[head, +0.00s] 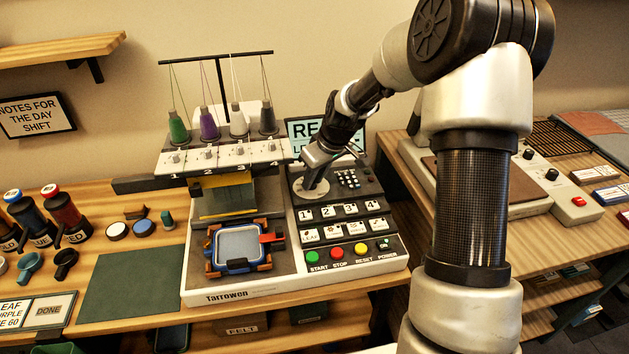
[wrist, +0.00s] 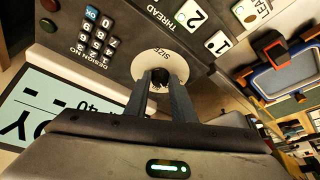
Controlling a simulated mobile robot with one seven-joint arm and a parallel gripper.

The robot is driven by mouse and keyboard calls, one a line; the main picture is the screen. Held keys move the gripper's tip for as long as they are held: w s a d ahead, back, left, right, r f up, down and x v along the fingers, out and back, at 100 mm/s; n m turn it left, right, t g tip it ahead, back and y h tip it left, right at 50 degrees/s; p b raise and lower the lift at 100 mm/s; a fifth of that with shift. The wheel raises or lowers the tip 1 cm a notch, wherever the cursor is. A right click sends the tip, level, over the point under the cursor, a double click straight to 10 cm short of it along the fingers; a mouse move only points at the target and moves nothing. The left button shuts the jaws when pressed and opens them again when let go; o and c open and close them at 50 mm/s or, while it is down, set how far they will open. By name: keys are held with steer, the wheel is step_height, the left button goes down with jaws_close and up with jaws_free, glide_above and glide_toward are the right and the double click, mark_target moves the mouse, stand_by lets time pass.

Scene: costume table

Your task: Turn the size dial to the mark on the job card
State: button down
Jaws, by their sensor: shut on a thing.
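The size dial is a black knob (wrist: 160,75) on a round pale plate (wrist: 178,62) marked SIZE in the wrist view. My gripper (wrist: 161,82) has its two fingers closed on the knob from either side. In the head view my gripper (head: 313,180) reaches down to the pale dial plate (head: 300,189) on the machine's panel and hides the knob. The marks around the dial are too small to read. The job card (head: 36,312) at the lower left is cut by the frame; LEAF, a word ending in URPLE and a line ending in 60 show.
The embroidery machine (head: 240,297) has a keypad (head: 348,179), numbered buttons and coloured START, STOP and RESET buttons near the dial. A display (head: 300,128) stands behind my gripper. Thread cones and a blue hoop (head: 240,247) are to the left. A green mat (head: 133,284) lies bare.

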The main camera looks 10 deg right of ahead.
steer(key=shift+m, duration=0.6)
steer(key=c, duration=1.5)
jaws_free()
steer(key=v, duration=1.1)
steer(key=p+v, duration=0.1)
steer(key=v, duration=0.5)
steer(key=shift+s+a+r, duration=0.2)
steer(key=shift+a, duration=0.05)
